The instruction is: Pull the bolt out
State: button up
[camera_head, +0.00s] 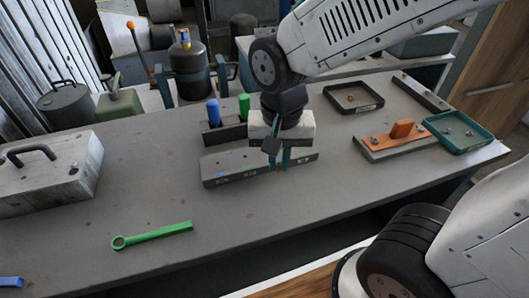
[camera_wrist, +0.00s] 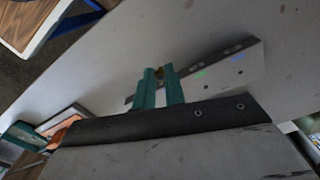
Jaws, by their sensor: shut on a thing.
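My gripper (camera_head: 270,160) points down at the grey metal block (camera_head: 228,170) in the middle of the bench. Its teal fingers (camera_wrist: 160,78) show in the wrist view, close together. They are shut on a small brass-coloured bolt (camera_wrist: 159,74), mostly hidden between the fingertips. The bolt (camera_head: 279,167) shows only as a tiny spot in the head view. The block also shows in the wrist view (camera_wrist: 222,69), with holes and green and blue marks. I cannot tell how deep the bolt sits in the block.
A dark holder (camera_head: 224,135) with blue and green handles stands behind the block. A green wrench (camera_head: 155,235) lies front left. A grey case (camera_head: 45,170) is at left. A dark tray (camera_head: 354,97), an orange fixture (camera_head: 402,131) and a teal tray (camera_head: 457,132) are at right.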

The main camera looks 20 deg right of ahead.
aim_at(279, 165)
jog(key=shift+r, duration=0.1)
dwell(0.3)
jog(key=shift+r, duration=2.45)
